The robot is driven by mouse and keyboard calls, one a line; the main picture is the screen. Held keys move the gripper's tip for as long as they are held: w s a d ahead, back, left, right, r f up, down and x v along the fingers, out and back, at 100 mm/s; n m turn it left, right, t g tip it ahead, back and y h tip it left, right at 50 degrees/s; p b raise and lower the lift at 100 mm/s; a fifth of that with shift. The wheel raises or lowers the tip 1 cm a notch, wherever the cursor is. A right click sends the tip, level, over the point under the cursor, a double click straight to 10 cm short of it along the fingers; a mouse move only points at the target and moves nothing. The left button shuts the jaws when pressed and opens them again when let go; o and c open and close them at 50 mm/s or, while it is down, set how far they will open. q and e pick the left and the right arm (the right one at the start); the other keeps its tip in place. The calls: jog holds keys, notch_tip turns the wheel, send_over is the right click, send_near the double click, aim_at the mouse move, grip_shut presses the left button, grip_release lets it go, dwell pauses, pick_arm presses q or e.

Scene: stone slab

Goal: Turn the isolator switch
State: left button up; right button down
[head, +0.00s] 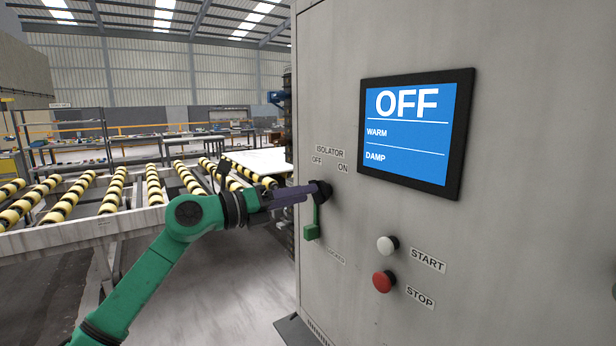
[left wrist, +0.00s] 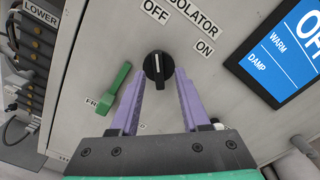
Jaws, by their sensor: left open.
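The isolator switch is a round black knob (left wrist: 158,66) on the grey cabinet face, with a raised bar that stands nearly upright in the left wrist view. The OFF label (left wrist: 155,11) is above it and the ON label (left wrist: 205,48) is to its upper right. In the head view the knob (head: 323,190) is partly hidden by my left gripper (head: 303,192). My left gripper (left wrist: 163,82) is open, its purple fingertips at either side of the knob's lower part. I cannot tell whether they touch it. My right gripper is not in view.
A green lever (head: 312,231) is close below the knob and shows left of it in the left wrist view (left wrist: 115,88). A screen (head: 418,130) reads OFF, WARM, DAMP. A white START button (head: 386,244) and red STOP button (head: 382,281) are at lower right. A roller conveyor (head: 110,195) is left.

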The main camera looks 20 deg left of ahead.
pick_arm(q)
jog(key=shift+w+d, duration=0.35)
jog(key=shift+w, duration=0.3)
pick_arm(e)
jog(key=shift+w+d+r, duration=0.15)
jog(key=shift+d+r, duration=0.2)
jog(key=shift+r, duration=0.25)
pick_arm(q)
jog(key=shift+c, duration=0.3)
jog(key=shift+d, duration=0.1)
grip_shut()
